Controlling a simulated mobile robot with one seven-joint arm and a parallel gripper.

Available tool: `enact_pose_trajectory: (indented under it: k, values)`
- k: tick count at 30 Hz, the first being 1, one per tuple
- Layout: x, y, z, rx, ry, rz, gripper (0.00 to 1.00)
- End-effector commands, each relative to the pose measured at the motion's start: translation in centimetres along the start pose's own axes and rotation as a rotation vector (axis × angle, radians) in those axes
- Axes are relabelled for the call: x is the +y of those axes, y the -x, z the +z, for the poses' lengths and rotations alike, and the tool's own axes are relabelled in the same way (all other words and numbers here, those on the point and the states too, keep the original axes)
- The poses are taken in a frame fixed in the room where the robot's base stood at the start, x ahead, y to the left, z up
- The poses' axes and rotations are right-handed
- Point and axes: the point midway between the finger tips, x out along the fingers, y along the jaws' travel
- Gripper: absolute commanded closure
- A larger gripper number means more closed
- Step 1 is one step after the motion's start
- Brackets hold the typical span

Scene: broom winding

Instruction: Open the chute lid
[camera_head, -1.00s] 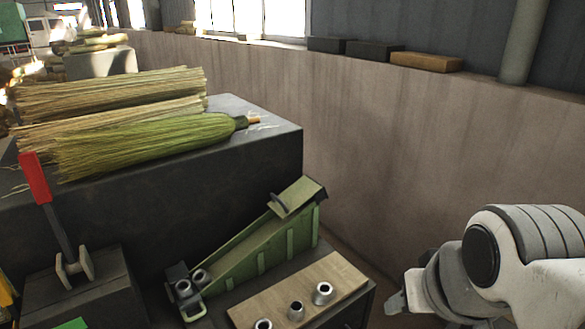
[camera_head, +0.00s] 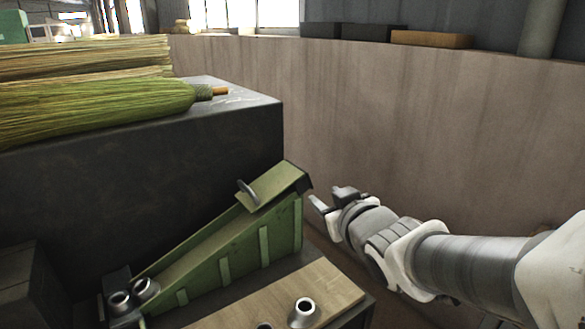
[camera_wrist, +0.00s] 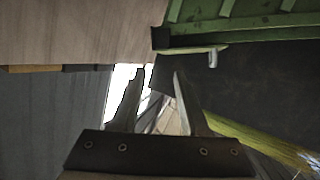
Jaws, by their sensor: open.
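The green chute (camera_head: 225,250) slopes up to the right on the dark bench. Its lid (camera_head: 272,188) is the flat green plate at the raised upper end, lying down over the chute, with a grey curved handle (camera_head: 247,193) at its lower edge. My gripper (camera_head: 330,198) is just right of the lid's upper end, apart from it, open and empty. In the wrist view my two fingers (camera_wrist: 155,100) point upward in the picture with a gap between them. The chute's green ribbed side (camera_wrist: 245,22) shows at the top right there, with a small grey peg, likely the handle (camera_wrist: 213,58).
A wooden board (camera_head: 285,298) with metal sleeves (camera_head: 303,312) lies in front of the chute. More metal rings (camera_head: 120,300) sit at the chute's low end. Brooms (camera_head: 100,108) lie on the dark block (camera_head: 150,165) behind. A plain wall (camera_head: 400,120) stands behind my gripper.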

Motion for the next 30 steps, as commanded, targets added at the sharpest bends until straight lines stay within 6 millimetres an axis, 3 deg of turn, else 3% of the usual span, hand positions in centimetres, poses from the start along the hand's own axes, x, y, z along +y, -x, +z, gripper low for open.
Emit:
enact_pose_trajectory:
  k: [1,6,10,20,30]
  values:
    - [-1.5,-1.4,1.5,0.045,0.007,-0.04,0.55]
    - [-5.6,-3.3,2.0,0.203,0.016,-0.171,0.55]
    - [-7.8,-3.7,2.1,0.287,0.007,-0.244,0.55]
    - [-9.6,-5.0,1.4,0.346,0.0,-0.298,0.55]
    - [-11.4,-10.9,-0.6,0.345,-0.001,-0.297,0.55]
